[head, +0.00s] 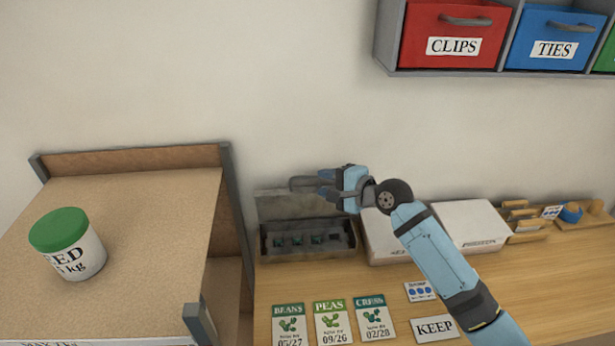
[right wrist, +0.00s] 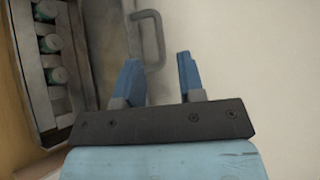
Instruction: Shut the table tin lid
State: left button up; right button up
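The grey tin (head: 305,256) stands at the back left of the wooden table against the wall. Its lid (head: 282,207) is raised, standing up at the back. A bar handle (head: 302,184) sticks out from the lid; it also shows in the right wrist view (right wrist: 157,42). Several dark compartments with green-topped things lie in the tin (right wrist: 43,74). My right gripper (head: 325,183) is open and empty, its fingertips close to the handle. In the right wrist view the fingers stand apart and the handle is just beyond them. My left gripper is out of view.
White boxes (head: 468,222) stand right of the tin. Seed packets (head: 332,321) and a KEEP card (head: 435,328) lie in front. A raised shelf unit (head: 150,215) with a green-lidded jar (head: 75,255) borders the left. Red (head: 452,35) and blue (head: 553,40) bins hang above.

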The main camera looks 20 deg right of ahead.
aim_at(305, 178)
jog(key=x, duration=0.5)
jog(key=shift+w+a+f, duration=0.1)
jog(key=shift+w+a, duration=0.15)
jog(key=shift+w, duration=0.05)
grip_shut()
